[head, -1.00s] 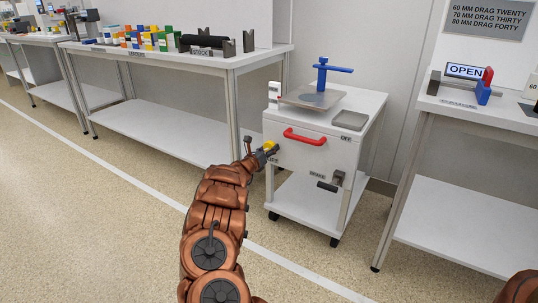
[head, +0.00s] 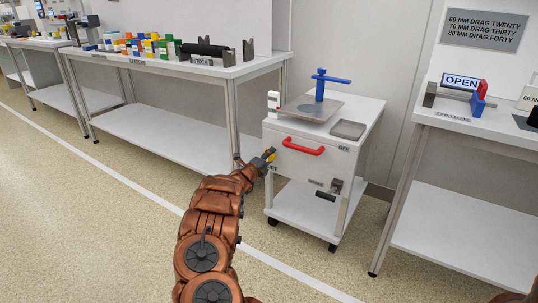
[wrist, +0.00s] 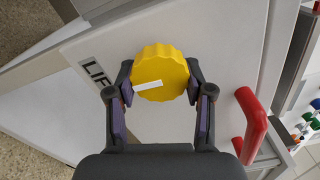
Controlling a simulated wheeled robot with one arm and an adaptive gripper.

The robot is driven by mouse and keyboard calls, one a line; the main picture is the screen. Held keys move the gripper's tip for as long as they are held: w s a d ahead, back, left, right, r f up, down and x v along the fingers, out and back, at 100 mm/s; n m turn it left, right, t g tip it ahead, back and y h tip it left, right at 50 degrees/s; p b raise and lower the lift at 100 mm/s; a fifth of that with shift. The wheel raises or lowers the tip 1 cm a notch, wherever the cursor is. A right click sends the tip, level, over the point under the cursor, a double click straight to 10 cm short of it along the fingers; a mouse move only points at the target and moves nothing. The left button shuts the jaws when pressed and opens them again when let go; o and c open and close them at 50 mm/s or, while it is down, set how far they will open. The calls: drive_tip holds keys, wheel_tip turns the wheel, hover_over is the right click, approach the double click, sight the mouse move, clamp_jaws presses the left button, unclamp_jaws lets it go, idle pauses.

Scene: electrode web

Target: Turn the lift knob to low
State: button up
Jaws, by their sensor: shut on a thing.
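The yellow lift knob (wrist: 160,72) is round with a ridged edge and a white pointer line. In the wrist view the pointer runs from the knob's middle to the left and slightly down. "LIF" of a label (wrist: 94,76) shows beside it. My gripper (wrist: 160,90) is shut on the knob, one finger on each side. In the head view my gripper (head: 266,158) is at the left of the white cart's front (head: 310,165), and the knob (head: 271,155) is mostly hidden by it. No low mark can be read.
A red handle (head: 303,145) is on the cart front right of the knob. A blue clamp (head: 321,85) and a grey tray (head: 348,129) are on top. A bench (head: 215,75) stands left, another (head: 460,115) right. The floor in front is clear.

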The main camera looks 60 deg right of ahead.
drive_tip(key=n+p, duration=0.1)
drive_tip(key=n, duration=0.1)
drive_tip(key=n+p, duration=0.2)
drive_tip(key=shift+s+r+n, duration=0.1)
drive_tip(key=shift+r+n, duration=0.1)
drive_tip(key=shift+n, duration=0.1)
drive_tip(key=n+p, duration=0.3)
drive_tip(key=n, duration=0.1)
drive_tip(key=shift+r+n, duration=0.1)
drive_tip(key=shift+n, duration=0.2)
drive_tip(key=n+p, duration=0.2)
drive_tip(key=n, duration=0.2)
drive_tip(key=shift+n+p, duration=0.3)
drive_tip(key=n+p, duration=0.1)
drive_tip(key=n, duration=0.3)
drive_tip(key=shift+w+p, duration=0.2)
drive_tip(key=shift+p, duration=0.2)
drive_tip(key=n+p, duration=0.1)
drive_tip(key=n, duration=0.4)
drive_tip(key=shift+w, duration=0.1)
drive_tip(key=n+p, duration=0.1)
drive_tip(key=n, duration=0.3)
drive_tip(key=shift+w+n, duration=0.1)
drive_tip(key=shift+n, duration=0.2)
drive_tip(key=n, duration=0.4)
drive_tip(key=shift+w+f+n, duration=0.1)
drive_tip(key=shift+f+n, duration=0.1)
drive_tip(key=shift+n, duration=2.2)
